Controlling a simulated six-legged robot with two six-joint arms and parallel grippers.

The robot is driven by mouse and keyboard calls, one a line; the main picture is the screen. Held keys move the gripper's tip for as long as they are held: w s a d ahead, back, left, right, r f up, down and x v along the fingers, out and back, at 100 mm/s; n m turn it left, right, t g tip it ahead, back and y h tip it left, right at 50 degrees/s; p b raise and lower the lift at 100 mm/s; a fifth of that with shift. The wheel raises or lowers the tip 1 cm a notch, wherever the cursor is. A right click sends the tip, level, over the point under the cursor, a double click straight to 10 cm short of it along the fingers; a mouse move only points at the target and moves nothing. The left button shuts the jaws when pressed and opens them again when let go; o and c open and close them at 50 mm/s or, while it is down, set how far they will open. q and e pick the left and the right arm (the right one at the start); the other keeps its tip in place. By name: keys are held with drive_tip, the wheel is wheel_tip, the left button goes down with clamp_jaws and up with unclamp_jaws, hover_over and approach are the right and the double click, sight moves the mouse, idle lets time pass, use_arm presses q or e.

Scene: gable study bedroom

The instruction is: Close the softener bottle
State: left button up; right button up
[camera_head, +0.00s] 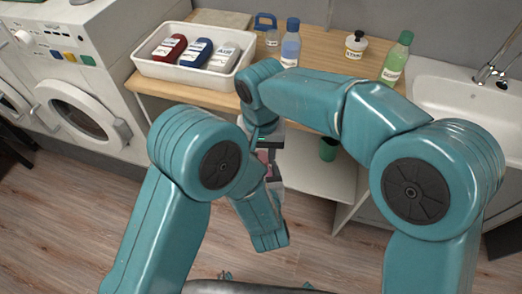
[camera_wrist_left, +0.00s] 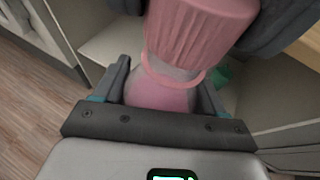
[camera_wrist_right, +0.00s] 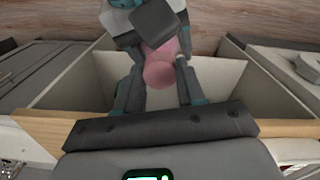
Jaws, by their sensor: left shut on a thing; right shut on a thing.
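The pink softener bottle (camera_wrist_left: 160,97) is upright between my two grippers, in front of the counter. In the head view only a small pink patch (camera_head: 264,157) shows between my arms. My left gripper (camera_wrist_left: 160,90) is shut on the bottle's body below the neck. A ribbed pink cap (camera_wrist_left: 205,22) sits over the neck, with a pale band and a pink ring under it. My right gripper (camera_wrist_right: 158,82) is shut on the cap (camera_wrist_right: 160,74) from above; its fingers flank it. I cannot tell whether the cap is fully down.
The wooden counter (camera_head: 317,45) behind carries a white tray (camera_head: 190,75) of several bottles, a blue bottle (camera_head: 291,44), a lidded jar (camera_head: 356,46) and a green bottle (camera_head: 397,58). A green cup (camera_head: 328,149) stands on the shelf below. A washing machine is left, a sink (camera_head: 455,100) right.

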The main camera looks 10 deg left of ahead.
drive_tip(key=shift+f, duration=0.4)
use_arm(q)
clamp_jaws()
use_arm(e)
drive_tip(key=m, duration=1.2)
drive_tip(key=shift+m, duration=0.4)
drive_tip(key=m, duration=0.5)
drive_tip(key=shift+w, duration=0.1)
drive_tip(key=m, duration=0.6)
drive_tip(key=shift+f, duration=0.1)
